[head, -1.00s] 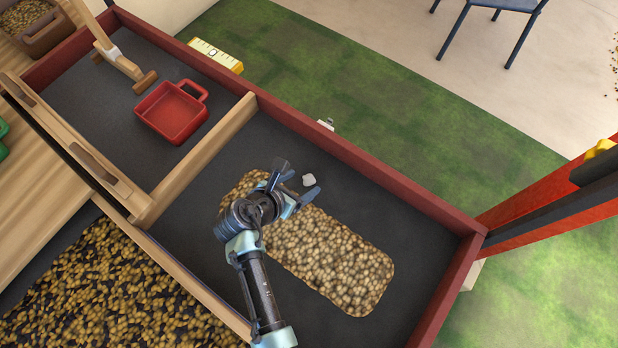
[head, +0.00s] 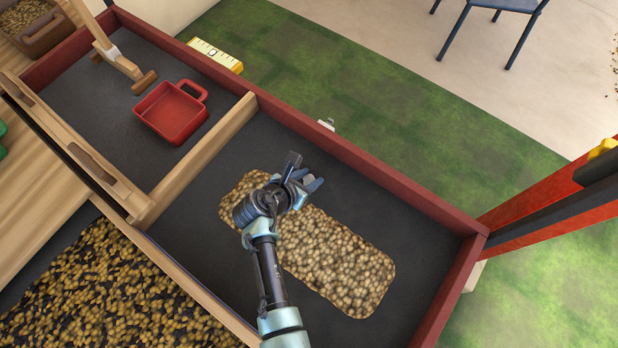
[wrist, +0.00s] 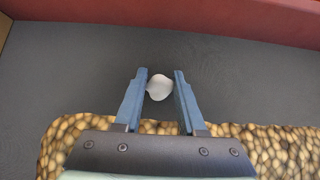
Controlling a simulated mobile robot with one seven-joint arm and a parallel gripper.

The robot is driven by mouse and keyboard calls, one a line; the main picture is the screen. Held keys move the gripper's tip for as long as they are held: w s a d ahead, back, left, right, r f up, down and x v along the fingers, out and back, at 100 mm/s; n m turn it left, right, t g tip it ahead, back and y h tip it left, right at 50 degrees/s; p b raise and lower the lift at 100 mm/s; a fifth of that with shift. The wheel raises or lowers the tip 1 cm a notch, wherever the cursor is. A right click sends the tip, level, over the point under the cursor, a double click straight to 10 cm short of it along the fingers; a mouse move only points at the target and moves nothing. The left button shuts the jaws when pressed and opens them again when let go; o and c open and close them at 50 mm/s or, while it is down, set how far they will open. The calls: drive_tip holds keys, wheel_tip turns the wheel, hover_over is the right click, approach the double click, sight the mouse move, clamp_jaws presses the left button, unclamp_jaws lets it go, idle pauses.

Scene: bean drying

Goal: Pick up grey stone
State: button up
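The grey stone (wrist: 159,87) is small, pale and rounded. In the wrist view it lies between the two blue fingers of my gripper (wrist: 160,76), near their tips, over the dark tray floor. A narrow gap shows between the stone and the right finger; contact with the left finger is unclear. In the head view my gripper (head: 304,172) is low over the far edge of the bean patch (head: 350,268), and its fingers largely hide the stone. The fingers are apart and do not visibly grip the stone.
The tray's red wall (head: 385,183) runs just beyond my gripper, also across the top of the wrist view (wrist: 230,20). A wooden divider (head: 200,155) separates the compartment with a red scoop-like pan (head: 172,113) and wooden tool (head: 122,65). Dark floor right of the beans is bare.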

sight(309, 178)
clamp_jaws()
drive_tip(key=shift+r, duration=0.1)
wheel_tip(309, 178, up, 10)
drive_tip(key=shift+f+p, duration=0.1)
drive_tip(key=shift+p, duration=0.8)
